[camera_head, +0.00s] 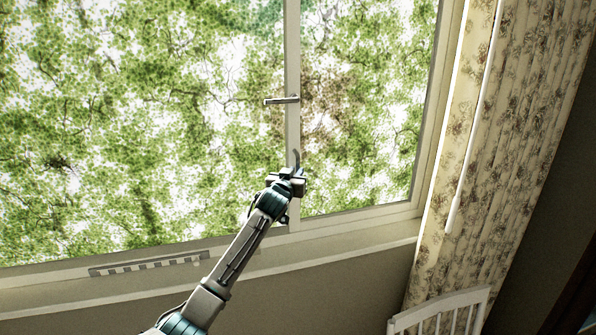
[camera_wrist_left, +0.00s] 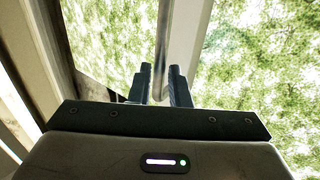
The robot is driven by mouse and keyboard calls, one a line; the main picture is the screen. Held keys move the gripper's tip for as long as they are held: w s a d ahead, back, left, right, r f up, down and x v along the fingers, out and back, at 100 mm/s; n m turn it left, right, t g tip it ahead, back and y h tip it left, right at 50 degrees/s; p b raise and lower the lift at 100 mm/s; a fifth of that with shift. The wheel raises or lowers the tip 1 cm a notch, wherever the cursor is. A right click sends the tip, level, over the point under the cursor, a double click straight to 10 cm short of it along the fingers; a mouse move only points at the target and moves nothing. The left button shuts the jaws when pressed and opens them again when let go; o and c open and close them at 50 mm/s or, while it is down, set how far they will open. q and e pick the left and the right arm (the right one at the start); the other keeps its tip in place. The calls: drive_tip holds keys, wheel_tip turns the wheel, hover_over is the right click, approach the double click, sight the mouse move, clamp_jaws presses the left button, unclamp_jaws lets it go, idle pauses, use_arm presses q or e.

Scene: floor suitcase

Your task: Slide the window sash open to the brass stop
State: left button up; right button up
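The window sash has a pale vertical stile (camera_head: 292,60) in the head view, with glass on both sides. A short grey bar (camera_head: 282,100) crosses the stile above my gripper. My left gripper (camera_head: 292,172) is at the lower stile, by a curved grey piece (camera_head: 296,158). In the left wrist view, the two dark fingers (camera_wrist_left: 160,84) stand apart with a thin upright metal bar (camera_wrist_left: 162,40) between them. I cannot tell whether they press on it. I cannot make out a brass stop. My right gripper is not in view.
A striped strip (camera_head: 150,263) lies along the window's lower frame at the left. A floral curtain (camera_head: 520,110) hangs at the right, with a pale rod (camera_head: 473,125) in front of it. A white slatted chair back (camera_head: 440,308) stands at the lower right.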

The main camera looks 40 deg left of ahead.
sight(297, 170)
use_arm(q)
drive_tip(key=shift+x, duration=1.6)
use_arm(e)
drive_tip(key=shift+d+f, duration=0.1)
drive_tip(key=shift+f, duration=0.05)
